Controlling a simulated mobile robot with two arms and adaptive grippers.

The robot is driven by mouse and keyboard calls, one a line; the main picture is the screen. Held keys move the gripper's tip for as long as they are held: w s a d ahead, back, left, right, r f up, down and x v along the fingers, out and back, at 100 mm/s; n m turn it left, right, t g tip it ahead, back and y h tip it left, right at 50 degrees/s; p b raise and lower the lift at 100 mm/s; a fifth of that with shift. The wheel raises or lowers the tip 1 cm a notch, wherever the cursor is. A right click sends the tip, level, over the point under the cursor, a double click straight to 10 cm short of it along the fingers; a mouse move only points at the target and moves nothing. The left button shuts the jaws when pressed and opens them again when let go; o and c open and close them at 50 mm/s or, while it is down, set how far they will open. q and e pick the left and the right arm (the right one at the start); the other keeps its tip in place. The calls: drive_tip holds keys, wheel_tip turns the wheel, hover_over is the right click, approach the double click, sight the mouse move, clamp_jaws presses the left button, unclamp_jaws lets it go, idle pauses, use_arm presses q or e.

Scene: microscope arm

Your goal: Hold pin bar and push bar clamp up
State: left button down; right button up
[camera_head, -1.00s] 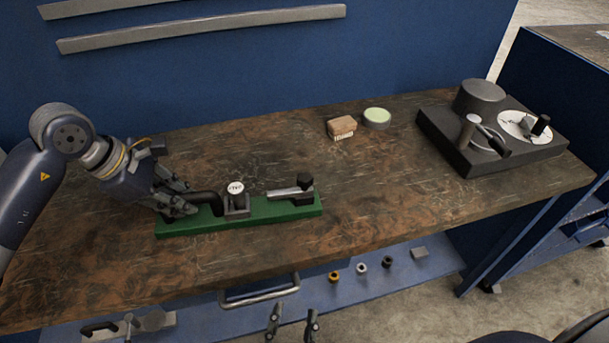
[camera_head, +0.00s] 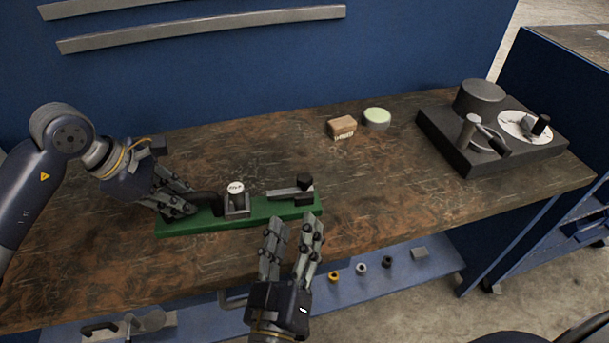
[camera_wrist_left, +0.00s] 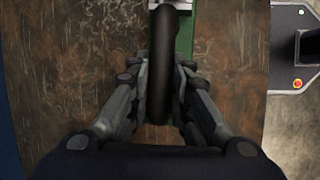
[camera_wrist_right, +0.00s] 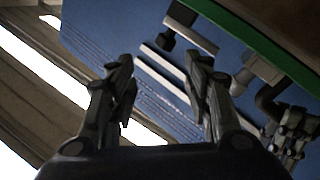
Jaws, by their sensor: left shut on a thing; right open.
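A green base (camera_head: 262,212) lies on the bench. A black curved bar (camera_head: 205,197) stands at its left part, beside a grey block with a white-topped cap (camera_head: 236,199). My left gripper (camera_head: 180,206) is shut on the black bar; in the left wrist view its fingers (camera_wrist_left: 162,95) sit on both sides of the bar (camera_wrist_left: 166,40). A grey bar clamp with a black knob (camera_head: 290,192) lies on the right part of the base. My right gripper (camera_head: 293,224) is open and empty, in front of the clamp, apart from it. The clamp also shows in the right wrist view (camera_wrist_right: 193,36).
A small brown box (camera_head: 341,126) and a round pale-topped tin (camera_head: 377,117) stand behind to the right. A dark apparatus (camera_head: 462,162) stands at the bench's right end. A lower blue shelf (camera_head: 400,272) holds small rings. The bench around the base is mostly clear.

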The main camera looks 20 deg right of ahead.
sight(303, 183)
drive_tip(key=m, duration=0.1)
drive_tip(key=m+y, duration=0.1)
drive_tip(key=m, duration=0.1)
drive_tip(key=d+r+m+y, duration=0.1)
drive_tip(key=m, duration=0.1)
drive_tip(key=shift+w, duration=0.15)
drive_tip(key=x, duration=1.2)
drive_tip(key=shift+f, duration=0.35)
drive_tip(key=shift+a, duration=0.1)
clamp_jaws()
